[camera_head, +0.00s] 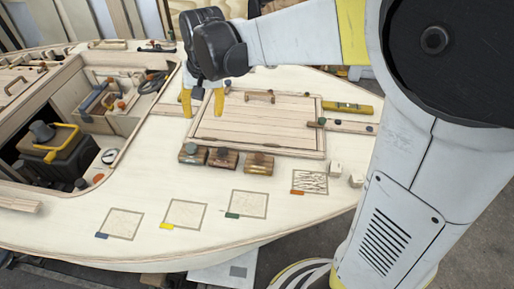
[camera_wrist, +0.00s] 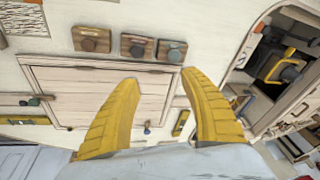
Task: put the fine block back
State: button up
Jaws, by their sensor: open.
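Three wooden blocks with round knobs stand in a row just in front of the hatch panel: a left block (camera_head: 193,155), a middle block (camera_head: 223,159) and a right block (camera_head: 259,164). The wrist view shows them reversed, with a grey-blue knobbed block (camera_wrist: 171,51), a middle block (camera_wrist: 137,46) and a brown-knobbed block (camera_wrist: 91,39). I cannot tell which is the fine block. My gripper (camera_head: 203,104) is open and empty, with yellow fingers pointing down above the hatch's left end. In the wrist view its fingertips (camera_wrist: 160,78) are apart from the blocks.
The hatch panel (camera_head: 262,123) has a handle. Square patches with coloured tags lie in front, including a rough-patterned one (camera_head: 310,182). A yellow-green level (camera_head: 348,107) lies behind. An open well (camera_head: 60,150) with tools is at left.

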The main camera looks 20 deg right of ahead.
jog(key=s+d+n+t, duration=0.1)
jog(key=s+d+t, duration=0.1)
jog(key=s, duration=0.8)
jog(key=s+d+r+n+t+h, duration=0.1)
jog(key=s+d, duration=0.4)
jog(key=s, duration=0.5)
jog(key=shift+s+n+t, duration=0.15)
jog(key=shift+n+t, duration=0.15)
jog(key=shift+t, duration=0.4)
jog(key=shift+d+r, duration=0.1)
